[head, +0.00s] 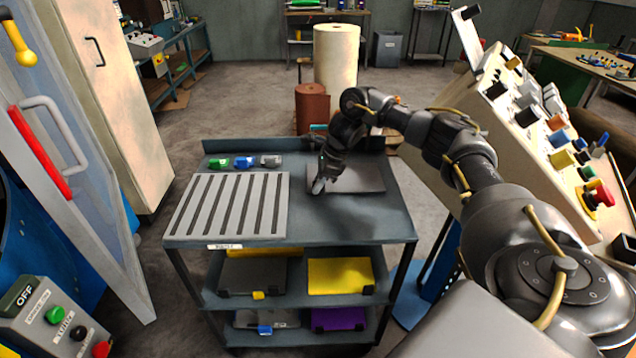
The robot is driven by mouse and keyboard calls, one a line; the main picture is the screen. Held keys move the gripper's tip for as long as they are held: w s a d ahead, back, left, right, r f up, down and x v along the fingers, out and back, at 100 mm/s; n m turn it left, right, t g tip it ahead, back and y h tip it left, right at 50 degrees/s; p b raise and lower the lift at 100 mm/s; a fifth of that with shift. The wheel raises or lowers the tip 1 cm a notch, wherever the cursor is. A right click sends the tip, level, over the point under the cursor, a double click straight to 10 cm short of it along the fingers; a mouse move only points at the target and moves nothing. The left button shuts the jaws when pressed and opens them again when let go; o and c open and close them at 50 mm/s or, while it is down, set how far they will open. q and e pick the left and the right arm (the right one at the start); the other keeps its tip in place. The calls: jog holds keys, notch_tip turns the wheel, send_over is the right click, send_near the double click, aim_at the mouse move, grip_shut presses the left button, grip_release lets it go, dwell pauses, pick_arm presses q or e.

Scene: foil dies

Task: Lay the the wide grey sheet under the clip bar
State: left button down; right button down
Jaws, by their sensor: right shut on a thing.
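A flat dark grey sheet (362,178) lies at the back right of the cart's top. My right gripper (320,184) points down at the left edge of this sheet and is shut on it; the dark fingers hide the exact contact. A lighter grey slotted plate (228,204) with long parallel slots lies to the left of my gripper, apart from it. I cannot make out the clip bar for certain. My left gripper is not in view.
The cart top (350,225) is bare at the front right. Small green, blue and grey blocks (243,162) sit behind the slotted plate. Yellow (340,275), purple (338,319) and grey plates fill the lower shelves. A control panel (545,120) stands right, a glazed door (70,150) left.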

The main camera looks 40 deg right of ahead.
jog(key=shift+f+b, duration=0.3)
jog(key=shift+f, duration=0.25)
dwell(0.4)
jog(key=c, duration=1.4)
grip_release()
jog(key=shift+o, duration=0.2)
